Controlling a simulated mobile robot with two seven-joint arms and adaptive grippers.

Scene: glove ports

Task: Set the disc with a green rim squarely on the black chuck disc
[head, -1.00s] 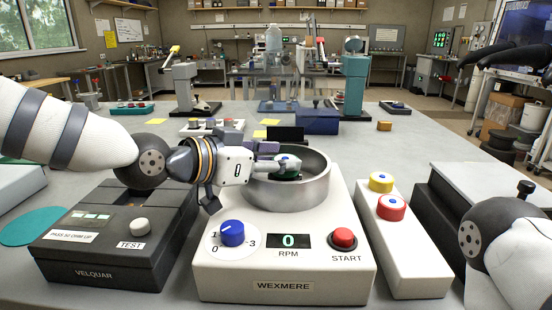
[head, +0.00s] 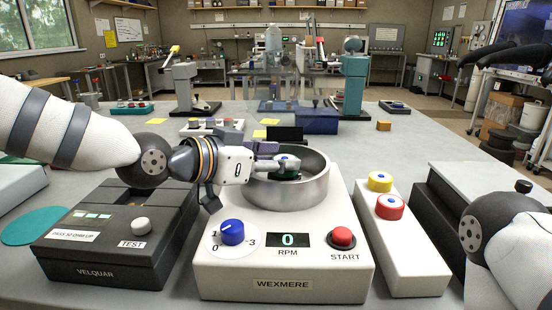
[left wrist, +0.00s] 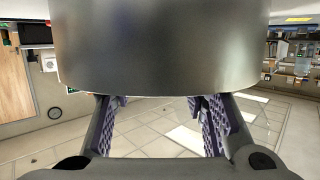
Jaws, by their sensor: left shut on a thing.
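My left gripper (head: 287,164) reaches in from the left over the rim of a round steel bowl (head: 300,194) on the white WEXMERE machine. It is shut on a dark disc (head: 284,176) with a greenish edge and a small blue spot on top, held inside the bowl. The black chuck disc is hidden by the bowl wall and the gripper, so I cannot tell whether the held disc touches it or sits level. In the left wrist view the bowl wall (left wrist: 160,50) hides the fingertips and the disc. My right gripper is out of view.
The machine front has a blue knob (head: 232,232), an RPM display reading 0 and a red START button (head: 342,238). A dark VELQUAR box (head: 110,250) stands left. A white box with yellow and red buttons (head: 389,207) stands right. The table behind is partly clear.

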